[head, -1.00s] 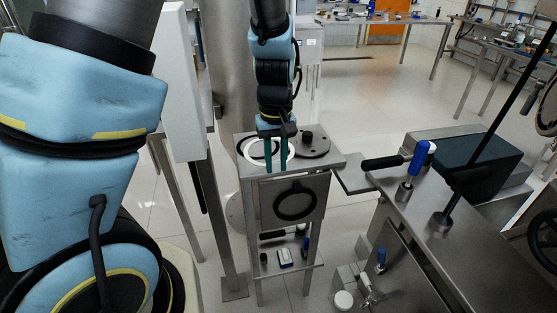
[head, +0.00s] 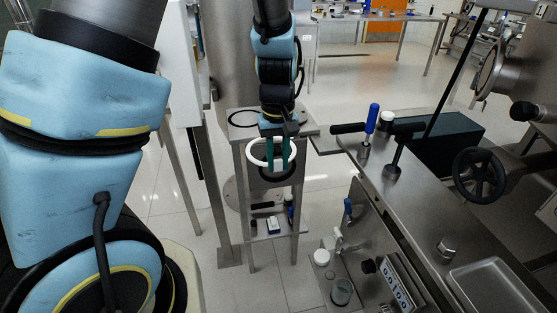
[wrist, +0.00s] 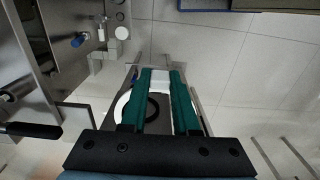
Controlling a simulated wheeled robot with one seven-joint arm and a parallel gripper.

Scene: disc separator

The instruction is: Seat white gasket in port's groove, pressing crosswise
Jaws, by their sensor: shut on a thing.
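The white gasket (head: 250,156) is a thin white ring. In the head view it hangs at my gripper's teal fingers (head: 277,171), in front of the stand's top edge. My gripper is shut on it. In the wrist view part of the gasket (wrist: 122,106) shows left of and behind the fingers (wrist: 160,76), which hide some of it. A steel machine stands to the right, with a round flanged opening (head: 489,72) at its upper right. I cannot make out a groove in it. My gripper is well left of that opening.
The steel stand (head: 228,133) has a black ring (head: 243,119) on top and small items on its lower shelf. The machine's table carries a blue-handled clamp (head: 372,118) and a tall dark rod. A black handwheel (head: 480,175) is at right. Floor is open beyond.

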